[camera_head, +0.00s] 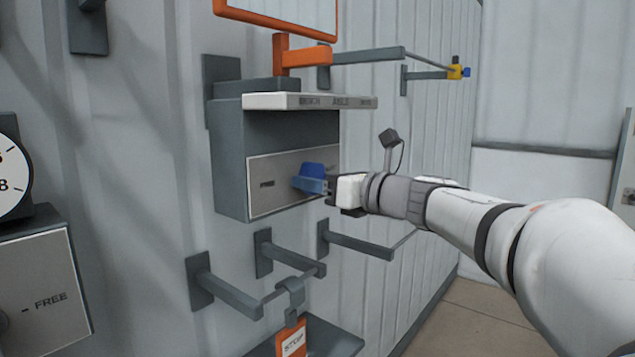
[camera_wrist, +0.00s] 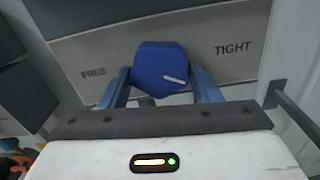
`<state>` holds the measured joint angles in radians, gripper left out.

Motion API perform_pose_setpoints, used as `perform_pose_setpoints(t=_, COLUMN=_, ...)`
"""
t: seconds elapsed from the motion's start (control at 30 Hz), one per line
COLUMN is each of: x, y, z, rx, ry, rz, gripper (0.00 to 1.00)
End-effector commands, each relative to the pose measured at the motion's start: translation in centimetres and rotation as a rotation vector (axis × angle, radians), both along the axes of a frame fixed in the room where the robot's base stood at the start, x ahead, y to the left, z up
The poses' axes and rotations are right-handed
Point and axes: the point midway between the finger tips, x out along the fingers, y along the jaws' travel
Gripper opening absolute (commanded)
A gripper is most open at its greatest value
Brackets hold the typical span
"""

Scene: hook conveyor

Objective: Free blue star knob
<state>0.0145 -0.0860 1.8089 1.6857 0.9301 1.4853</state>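The blue knob (camera_wrist: 160,68) sits on a light panel (camera_wrist: 258,38) between the printed words FREE, at left, and TIGHT, at right. A pale pointer mark on its face slants toward the lower right, on the TIGHT side. In the head view the knob (camera_head: 314,171) sticks out from the box panel, partly hidden by my gripper. My gripper (camera_wrist: 159,72) has its two blue-grey fingers around the knob, one on each side. Any gap between the fingers and the knob is too small to tell. My gripper reaches in from the right in the head view (camera_head: 325,186).
A pale labelled ledge (camera_head: 310,101) juts out just above the knob. Grey wall hooks (camera_head: 235,297) and an orange tag (camera_head: 292,342) lie below. An orange bracket (camera_head: 303,58) and a rail stand above. Another FREE panel (camera_head: 45,285) and a dial (camera_head: 10,175) are at left.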

Motion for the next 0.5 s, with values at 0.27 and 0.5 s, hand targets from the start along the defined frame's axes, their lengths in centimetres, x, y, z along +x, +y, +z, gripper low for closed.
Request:
perform_pose_setpoints(t=0.27, x=0.00, y=0.01, z=0.00, rx=0.000, ry=0.000, rz=0.000, gripper=0.33)
perform_pose_setpoints(t=0.5, x=-0.02, y=0.13, z=-0.11, rx=-0.013, ry=-0.017, rz=0.002, gripper=0.33)
